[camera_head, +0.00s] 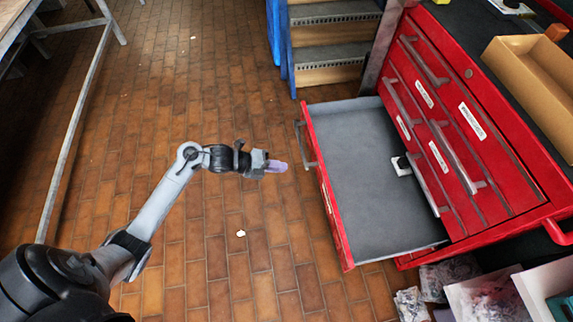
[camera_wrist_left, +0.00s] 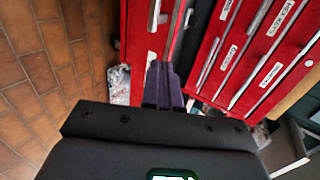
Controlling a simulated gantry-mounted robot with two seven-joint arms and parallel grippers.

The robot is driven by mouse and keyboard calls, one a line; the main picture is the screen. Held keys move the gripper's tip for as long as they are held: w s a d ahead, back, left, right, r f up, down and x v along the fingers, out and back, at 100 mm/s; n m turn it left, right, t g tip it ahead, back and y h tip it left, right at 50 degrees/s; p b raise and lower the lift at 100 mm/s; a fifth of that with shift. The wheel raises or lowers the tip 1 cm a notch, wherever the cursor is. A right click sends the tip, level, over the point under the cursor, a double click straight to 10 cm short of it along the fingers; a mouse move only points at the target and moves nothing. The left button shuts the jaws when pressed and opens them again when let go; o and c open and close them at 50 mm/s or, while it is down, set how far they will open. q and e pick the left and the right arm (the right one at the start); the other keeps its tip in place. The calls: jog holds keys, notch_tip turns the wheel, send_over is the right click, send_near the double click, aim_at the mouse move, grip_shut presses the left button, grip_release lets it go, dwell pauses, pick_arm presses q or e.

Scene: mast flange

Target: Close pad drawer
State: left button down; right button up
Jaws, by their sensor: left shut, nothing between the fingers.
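The pad drawer (camera_head: 362,200) is pulled far out of the red tool cabinet, with its grey inside showing. A small white and black item (camera_head: 401,166) lies in it near the cabinet side. The drawer's grey handle (camera_head: 306,146) is on its red front panel, facing left. My left gripper (camera_head: 279,166) is shut and empty, to the left of the drawer front and apart from it in the head view. In the left wrist view its purple fingers (camera_wrist_left: 163,88) are together, with red drawer fronts behind them. My right gripper is not in view.
The red cabinet (camera_head: 510,160) has several closed drawers with handles. A cardboard tray (camera_head: 530,85) sits on its top. Blue-sided steps (camera_head: 335,40) stand behind the open drawer. Plastic bags (camera_head: 448,275) and bins lie at the lower right.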

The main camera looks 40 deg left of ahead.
aim_at(321, 169)
pick_arm(q)
jog(key=b+x, duration=0.1)
jog(key=x, duration=0.2)
jog(key=b+x, duration=0.2)
jog(key=x, duration=0.2)
jog(key=b+x, duration=0.1)
jog(key=x, duration=0.3)
jog(key=shift+d+r, duration=0.25)
jog(key=shift+r, duration=0.15)
jog(key=shift+w+d+r+b, duration=0.1)
jog(key=shift+w+d+b, duration=0.4)
jog(key=shift+w, duration=0.15)
